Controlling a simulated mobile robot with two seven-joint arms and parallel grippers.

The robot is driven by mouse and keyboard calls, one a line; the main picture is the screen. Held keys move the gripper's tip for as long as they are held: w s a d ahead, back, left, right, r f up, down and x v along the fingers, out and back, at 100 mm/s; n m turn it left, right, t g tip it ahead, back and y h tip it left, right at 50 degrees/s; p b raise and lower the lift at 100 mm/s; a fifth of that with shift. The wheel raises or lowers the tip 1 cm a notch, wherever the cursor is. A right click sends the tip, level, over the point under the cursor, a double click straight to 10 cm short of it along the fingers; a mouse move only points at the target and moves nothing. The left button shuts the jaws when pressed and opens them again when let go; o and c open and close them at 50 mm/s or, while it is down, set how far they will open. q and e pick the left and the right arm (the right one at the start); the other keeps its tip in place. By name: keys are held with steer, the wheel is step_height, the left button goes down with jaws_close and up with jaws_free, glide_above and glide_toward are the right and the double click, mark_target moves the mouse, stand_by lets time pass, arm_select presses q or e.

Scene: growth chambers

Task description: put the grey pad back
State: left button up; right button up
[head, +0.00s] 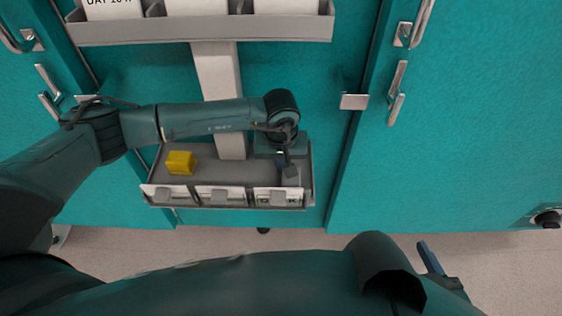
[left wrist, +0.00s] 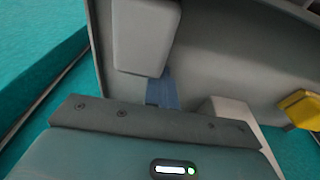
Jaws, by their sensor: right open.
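The grey pad (head: 291,176) is a small light grey block at the right end of the low grey tray. In the left wrist view the pad (left wrist: 145,38) is large and close, at the end of a blue finger. My left gripper (head: 282,162) points down over the tray's right end and appears shut on the pad; the pad hides the fingertips. Whether the pad touches the tray floor I cannot tell. My right gripper (head: 431,258) is open and empty at the lower right, its blue finger partly hidden by my arm.
A yellow block (head: 180,162) stands in the tray (head: 226,178) at the left. Labelled holders line the tray's front edge. A pale post (head: 217,75) rises behind, to an upper shelf (head: 200,30). Teal chamber doors with metal handles (head: 397,92) stand either side. Floor in front is clear.

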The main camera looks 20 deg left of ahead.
arm_select(q)
steer(key=o, duration=1)
steer(key=shift+s+a+f, duration=0.15)
steer(key=shift+a+f, duration=0.1)
steer(key=shift+f, duration=0.1)
steer(key=o, duration=0.6)
arm_select(e)
steer(key=shift+d, duration=0.2)
arm_select(q)
steer(key=shift+r, duration=0.1)
arm_select(e)
steer(key=shift+r, duration=0.1)
arm_select(q)
steer(key=shift+a+r+p, duration=0.1)
steer(key=shift+r+p, duration=0.75)
steer(key=shift+p, duration=0.2)
steer(key=r, duration=0.4)
steer(key=d+r, duration=0.1)
steer(key=r, duration=0.2)
steer(key=shift+s+r, duration=0.1)
steer(key=shift+s, duration=0.3)
arm_select(e)
steer(key=shift+s+d+r+m+t, duration=0.15)
steer(key=shift+d+r+m, duration=0.1)
steer(key=shift+r, duration=0.35)
steer(key=shift+s+d+r+m+t, duration=0.15)
steer(key=shift+r+m, duration=0.1)
steer(key=shift+r, duration=0.3)
